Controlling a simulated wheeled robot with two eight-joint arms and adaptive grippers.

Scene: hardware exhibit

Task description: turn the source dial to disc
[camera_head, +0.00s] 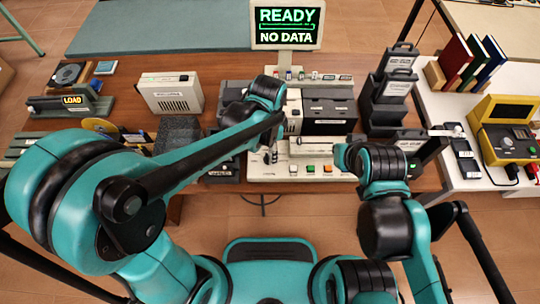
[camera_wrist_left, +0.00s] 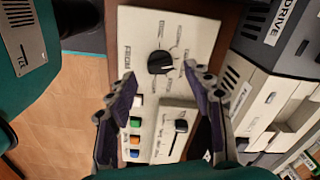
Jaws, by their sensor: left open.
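The source dial (camera_wrist_left: 161,62) is a round black knob on a cream control panel (camera_wrist_left: 205,32) in the left wrist view. The word FROM stands beside it, and several small labels ring it, too small to read surely. Its pointer direction is unclear. My left gripper (camera_wrist_left: 160,76) is open, with its two dark fingers on either side of the panel just short of the dial, and nothing between them. I cannot tell whether either finger touches the knob.
Coloured buttons (camera_wrist_left: 135,122) and a black slider (camera_wrist_left: 181,126) sit on the panel near the fingers. A drive unit (camera_wrist_left: 262,55) stands close beside it. The monitor (camera_head: 287,24) reads READY, NO DATA. Black card boxes (camera_head: 388,90) stand right of the console.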

